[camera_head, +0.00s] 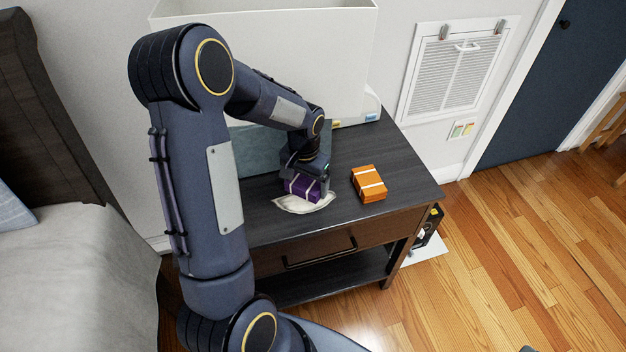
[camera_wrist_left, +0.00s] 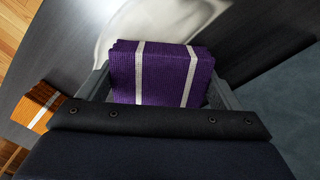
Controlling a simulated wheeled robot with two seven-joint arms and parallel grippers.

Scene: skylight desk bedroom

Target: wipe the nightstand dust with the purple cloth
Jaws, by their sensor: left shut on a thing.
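The purple cloth (camera_head: 300,188), a folded block with white stripes, is in my left gripper (camera_head: 308,180) over the nightstand (camera_head: 350,220). In the left wrist view the purple cloth (camera_wrist_left: 160,75) sits between the two fingers, which are shut on it. A pale whitish dust patch (camera_head: 290,206) lies on the dark nightstand top, under and in front of the cloth; it also shows in the left wrist view (camera_wrist_left: 140,22). Whether the cloth touches the top is hard to tell. My right gripper is not in view.
An orange folded cloth (camera_head: 369,184) with white stripes lies right of the patch. A blue-grey box (camera_head: 255,150) and a large white bin (camera_head: 290,50) stand behind. The bed (camera_head: 80,270) is at left. Wooden floor (camera_head: 500,260) is open at right.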

